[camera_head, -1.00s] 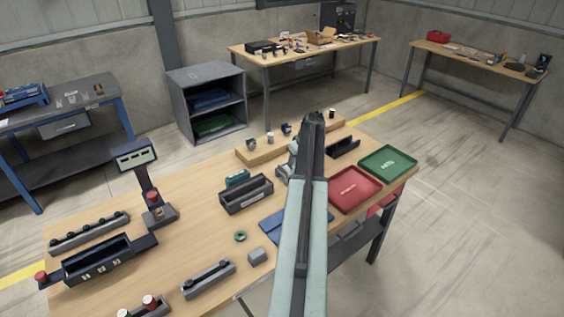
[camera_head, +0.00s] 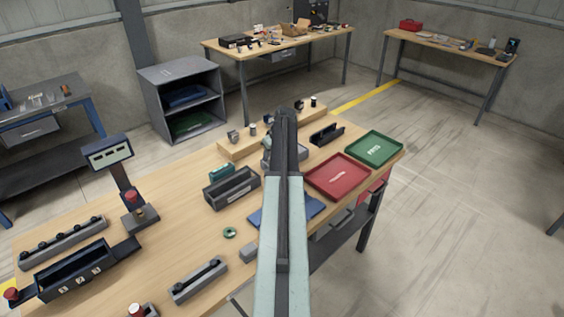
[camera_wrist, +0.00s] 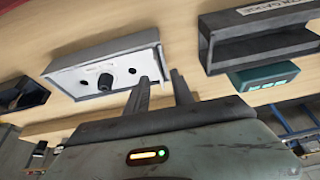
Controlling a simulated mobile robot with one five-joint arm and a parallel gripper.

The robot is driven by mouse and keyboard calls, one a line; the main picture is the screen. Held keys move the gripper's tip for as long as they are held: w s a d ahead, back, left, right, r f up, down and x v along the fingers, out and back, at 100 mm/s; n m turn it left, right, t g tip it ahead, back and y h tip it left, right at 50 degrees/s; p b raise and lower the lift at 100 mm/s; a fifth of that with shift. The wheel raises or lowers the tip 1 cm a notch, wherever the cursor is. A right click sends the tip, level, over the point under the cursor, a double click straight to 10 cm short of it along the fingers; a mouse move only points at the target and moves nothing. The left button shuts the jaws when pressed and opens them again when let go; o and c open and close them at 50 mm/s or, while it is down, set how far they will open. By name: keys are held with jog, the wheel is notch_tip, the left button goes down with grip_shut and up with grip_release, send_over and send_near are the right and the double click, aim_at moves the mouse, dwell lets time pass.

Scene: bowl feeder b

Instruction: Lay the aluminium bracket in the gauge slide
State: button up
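The fingertips lie just in front of a grey fixture (camera_wrist: 103,62) with a white face, a black knob and dark holes. In the head view my arm covers my gripper and part of the grey fixture. I cannot make out the aluminium bracket for certain. I cannot tell which fixture is the gauge slide; a gauge post with a display (camera_head: 108,152) and a long dark tray with numbered compartments (camera_head: 72,268) stand at the left.
A dark labelled bin (camera_wrist: 262,45) and a teal box (camera_wrist: 264,76) lie right of my fingers. The red tray (camera_head: 338,176) and green tray (camera_head: 374,147) are on the table's right. A wooden riser (camera_head: 240,147) runs along the back.

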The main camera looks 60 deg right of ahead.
jog(key=shift+b+x, duration=0.5)
jog(key=shift+x, duration=0.7)
jog(key=shift+s+r, duration=0.15)
grip_shut()
